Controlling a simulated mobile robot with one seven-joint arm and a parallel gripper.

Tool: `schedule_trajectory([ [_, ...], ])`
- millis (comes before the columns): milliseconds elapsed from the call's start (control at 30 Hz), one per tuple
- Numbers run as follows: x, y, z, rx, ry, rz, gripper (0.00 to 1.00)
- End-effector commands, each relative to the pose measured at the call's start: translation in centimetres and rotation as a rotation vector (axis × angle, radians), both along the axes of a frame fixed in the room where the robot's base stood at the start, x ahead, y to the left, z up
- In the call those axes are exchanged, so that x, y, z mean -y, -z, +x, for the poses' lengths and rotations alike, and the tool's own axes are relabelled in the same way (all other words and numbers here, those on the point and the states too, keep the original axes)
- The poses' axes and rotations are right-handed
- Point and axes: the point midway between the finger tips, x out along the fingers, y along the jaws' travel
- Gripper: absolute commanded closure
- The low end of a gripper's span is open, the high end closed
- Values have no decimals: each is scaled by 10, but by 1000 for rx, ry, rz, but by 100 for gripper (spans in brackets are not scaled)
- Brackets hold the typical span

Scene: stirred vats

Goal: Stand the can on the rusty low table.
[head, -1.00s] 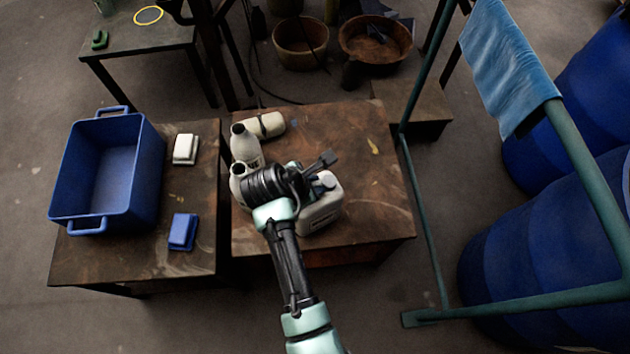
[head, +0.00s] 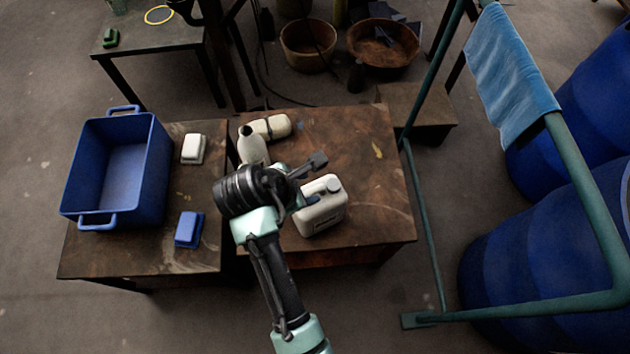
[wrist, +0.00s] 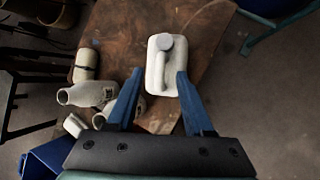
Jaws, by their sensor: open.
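A white can (head: 322,207) with a grey cap and a moulded handle stands upright on a brown, rust-stained table (head: 350,140). In the wrist view the can (wrist: 165,62) is ahead of my gripper (wrist: 158,80), its near part showing between the two blue fingers. My gripper (head: 306,190) is open, close to the can's left side in the head view. The right finger overlaps the can's edge in the wrist view; I cannot tell whether they touch.
A pale bottle (head: 252,149) and a cream canister (head: 270,127) are left of the can. The left table (head: 140,262) holds a blue tub (head: 80,180), a white block (head: 193,148) and a blue block (head: 188,229). A green frame (head: 425,230) stands right. A lower brown platform (head: 420,105) is behind.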

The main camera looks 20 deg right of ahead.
Motion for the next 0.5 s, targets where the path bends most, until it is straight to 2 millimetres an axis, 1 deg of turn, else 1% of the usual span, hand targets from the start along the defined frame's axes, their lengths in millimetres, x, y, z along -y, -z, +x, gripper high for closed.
schedule_trajectory([
  [33,-4,-10,-3,1,-2,0,48],
  [133,-11,-21,-6,0,-1,0,48],
  [233,-15,-28,-9,0,-1,0,48],
  [367,-16,-31,-11,-2,0,0,48],
  [433,-17,-34,-8,12,4,3,48],
  [467,-17,-37,-4,33,9,9,48],
  [500,-18,-45,4,79,24,23,48],
])
